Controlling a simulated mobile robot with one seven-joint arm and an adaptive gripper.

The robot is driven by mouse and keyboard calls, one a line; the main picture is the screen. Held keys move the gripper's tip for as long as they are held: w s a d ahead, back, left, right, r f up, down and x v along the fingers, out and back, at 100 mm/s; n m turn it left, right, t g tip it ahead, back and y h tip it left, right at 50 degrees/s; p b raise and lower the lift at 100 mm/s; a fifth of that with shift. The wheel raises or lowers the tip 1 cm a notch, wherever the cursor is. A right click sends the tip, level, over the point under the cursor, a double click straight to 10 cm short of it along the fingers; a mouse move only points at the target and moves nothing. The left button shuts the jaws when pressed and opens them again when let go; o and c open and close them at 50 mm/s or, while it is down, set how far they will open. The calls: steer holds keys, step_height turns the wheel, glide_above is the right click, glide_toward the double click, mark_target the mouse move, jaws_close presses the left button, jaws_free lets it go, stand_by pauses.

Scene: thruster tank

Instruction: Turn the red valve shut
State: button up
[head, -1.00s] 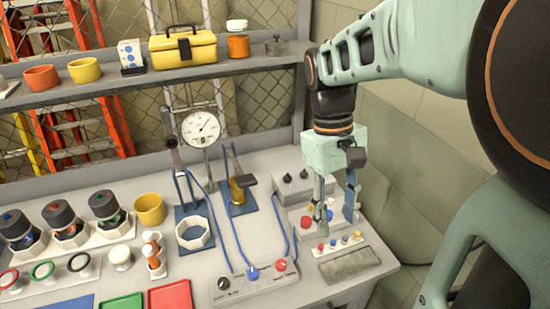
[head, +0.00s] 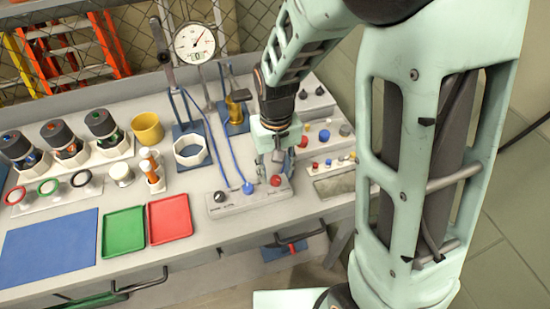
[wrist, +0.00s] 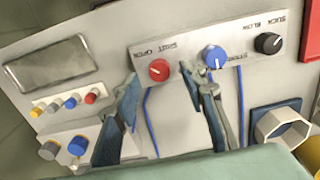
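The red valve is a round red knob (head: 276,180) on a light panel (head: 234,201) at the front of the bench. In the wrist view the red knob (wrist: 159,70) has the words SHUT and OPEN beside it and a white pointer mark. My gripper (head: 275,173) is open and points down over the panel. In the wrist view my gripper (wrist: 162,79) shows its fingertips either side of the red knob, with nothing held. I cannot tell how far above the knob the fingertips are, or whether they touch it.
A blue knob (wrist: 214,56) and a black knob (wrist: 268,43) share the panel, the blue one close to a finger. Blue hoses run behind. Another panel with small coloured buttons (wrist: 70,102) lies near the other finger. A red tray (head: 170,219) lies left.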

mark_target(276, 181)
steer(key=shift+f, duration=1.1)
jaws_close()
